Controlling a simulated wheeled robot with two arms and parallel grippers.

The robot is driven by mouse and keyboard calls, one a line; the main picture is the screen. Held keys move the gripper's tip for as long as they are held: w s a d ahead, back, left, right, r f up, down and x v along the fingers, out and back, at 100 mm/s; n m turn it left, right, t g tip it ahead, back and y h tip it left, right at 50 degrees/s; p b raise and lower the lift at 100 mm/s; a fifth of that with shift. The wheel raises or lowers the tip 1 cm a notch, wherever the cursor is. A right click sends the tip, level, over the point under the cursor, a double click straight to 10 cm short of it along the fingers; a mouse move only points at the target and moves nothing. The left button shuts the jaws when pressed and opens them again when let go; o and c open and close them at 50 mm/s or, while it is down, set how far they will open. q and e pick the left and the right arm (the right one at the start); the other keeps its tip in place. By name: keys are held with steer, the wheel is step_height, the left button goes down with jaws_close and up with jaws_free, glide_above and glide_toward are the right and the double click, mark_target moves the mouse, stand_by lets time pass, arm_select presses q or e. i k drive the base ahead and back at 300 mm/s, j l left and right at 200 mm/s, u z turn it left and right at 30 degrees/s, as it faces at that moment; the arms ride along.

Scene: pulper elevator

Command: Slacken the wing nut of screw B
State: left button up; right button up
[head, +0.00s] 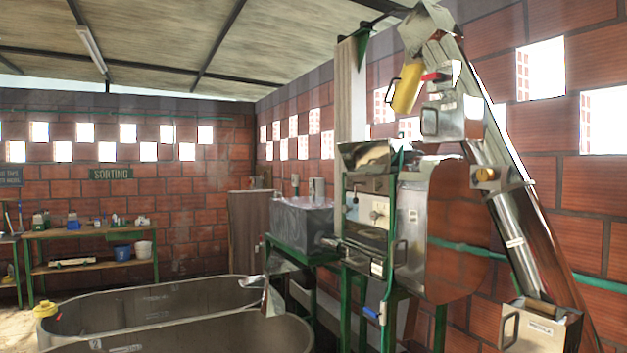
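The pulper (440,230), a steel machine on green legs, stands right of the middle against the brick wall. A steel elevator tube (522,225) slants beside it from a low steel box (540,328) up to a head near the ceiling. A brass-coloured round part (487,174) sits on the tube's collar. A pale knob (379,213) shows on the pulper's front plate. I cannot tell which part is screw B, and no wing nut is clear at this size. Neither of my grippers is in view.
Two long steel tanks (150,302) fill the lower left and middle front. A yellow part (408,88) and a red handle (433,77) are near the elevator's top. A blue-ended handle (371,312) hangs by the pulper's legs. A wooden bench (90,232) stands far left.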

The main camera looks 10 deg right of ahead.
mark_target(376, 184)
steer(key=i+j, duration=0.1)
steer(key=i, duration=0.35)
steer(key=i+j, duration=0.1)
steer(key=i, duration=0.4)
steer(key=i+j+z, duration=0.1)
steer(key=i, duration=0.35)
steer(key=i+j, duration=0.2)
steer(key=i, duration=0.3)
